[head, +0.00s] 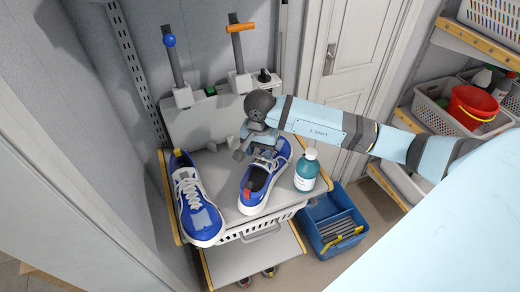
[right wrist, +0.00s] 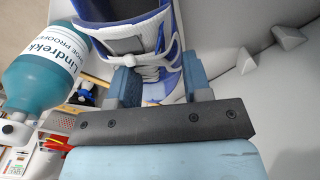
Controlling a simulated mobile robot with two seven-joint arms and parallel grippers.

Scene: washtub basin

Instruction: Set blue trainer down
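Two blue trainers with white soles and laces are in the head view. One trainer (head: 198,208) lies on the left of the grey bench top (head: 225,165). The other blue trainer (head: 255,187) is to its right, toe pointing away, close over or on the bench; I cannot tell if it touches. My right gripper (head: 262,152) is over its laces. In the right wrist view the fingers (right wrist: 160,85) stand partly apart with the trainer's lace area (right wrist: 148,62) filling the gap between them. My left gripper is not in view.
A teal bottle (head: 306,170) stands close right of the held trainer and shows in the right wrist view (right wrist: 45,70). A blue crate (head: 331,222) is on the floor at right. Posts with a blue knob (head: 169,40) and an orange handle (head: 240,27) rise behind the bench.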

